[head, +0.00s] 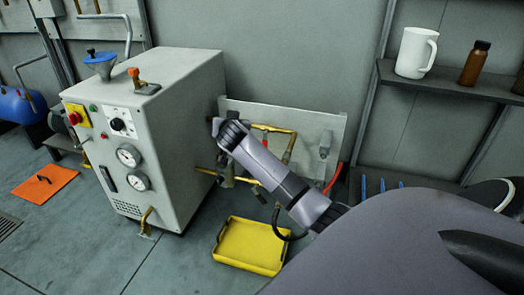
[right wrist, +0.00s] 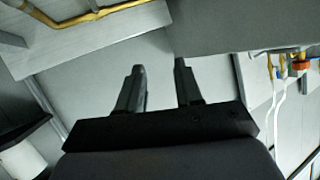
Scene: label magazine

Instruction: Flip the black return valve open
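My right arm reaches in from the lower right in the head view, and its gripper (head: 217,126) is in front of the brass pipework by the grey machine's right side. In the right wrist view the two dark fingers of the right gripper (right wrist: 159,66) stand apart with nothing between them. I cannot pick out the black return valve for certain; the arm covers part of the pipework. Brass pipes (head: 283,131) with a small red part run on a pale panel (head: 310,118). A brass pipe (right wrist: 90,17) also shows at the top left of the right wrist view. My left gripper is not in view.
The grey machine (head: 180,105) with gauges and a blue funnel (head: 101,62) stands at left. A yellow tray (head: 226,257) lies on the floor below the arm. A shelf (head: 450,82) with a white mug (head: 414,52) and brown bottle (head: 475,64) is at right.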

